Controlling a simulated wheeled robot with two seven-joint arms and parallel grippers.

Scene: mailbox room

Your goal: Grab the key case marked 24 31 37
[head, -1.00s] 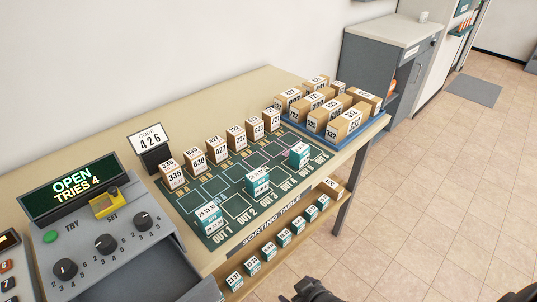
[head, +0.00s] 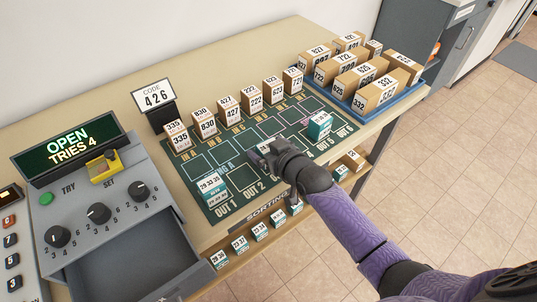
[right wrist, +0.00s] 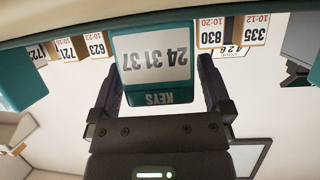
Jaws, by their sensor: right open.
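The key case marked 24 31 37 (right wrist: 155,58) is teal with a white label and shows upside down in the right wrist view, with "KEYS" on its edge. My right gripper (right wrist: 160,85) is open, with one finger on each side of the case; I cannot tell whether they touch it. In the head view my right gripper (head: 268,158) is over the middle of the green mat (head: 235,160) and hides most of that case. Another teal case, marked 29 33 35 (head: 211,188), stands near OUT 1. A further teal case (head: 319,125) stands near OUT 5. My left gripper is out of view.
A row of numbered cartons (head: 226,112) stands along the mat's back. A blue tray (head: 352,106) holds several cartons at right. The grey console (head: 85,215) with an open drawer is at left. More teal cases (head: 259,231) stand on the shelf below.

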